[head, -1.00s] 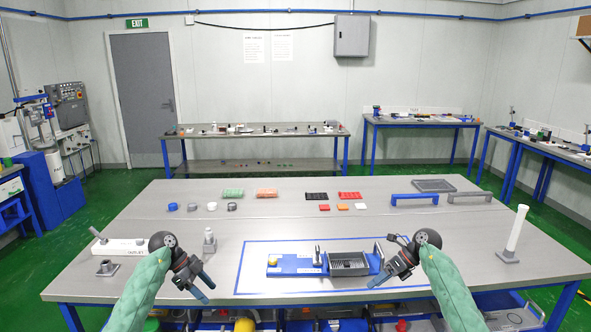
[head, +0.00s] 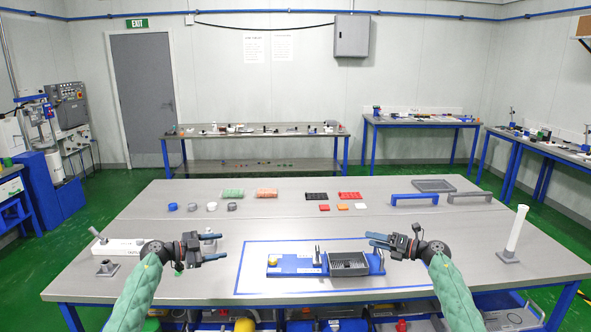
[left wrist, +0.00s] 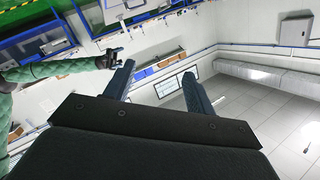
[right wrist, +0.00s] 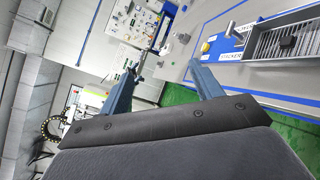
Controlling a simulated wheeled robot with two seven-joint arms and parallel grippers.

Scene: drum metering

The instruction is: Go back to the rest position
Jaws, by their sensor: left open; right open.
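My left gripper (head: 221,250) is open and empty in the head view. It is held over the left part of the table, its fingers pointing right, in front of a small upright metal fixture that it partly hides. My right gripper (head: 372,240) is open and empty over the right end of the blue fixture, its fingers pointing left. The left wrist view shows the two left fingers (left wrist: 158,85) spread apart with nothing between. The right wrist view shows the two right fingers (right wrist: 162,88) spread apart, also empty.
The blue fixture (head: 296,265) with a grey ribbed tray (head: 349,262) stands inside a blue outline on the table (head: 190,295). A white post (head: 516,232) stands at right. A white box (head: 118,247) lies at left.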

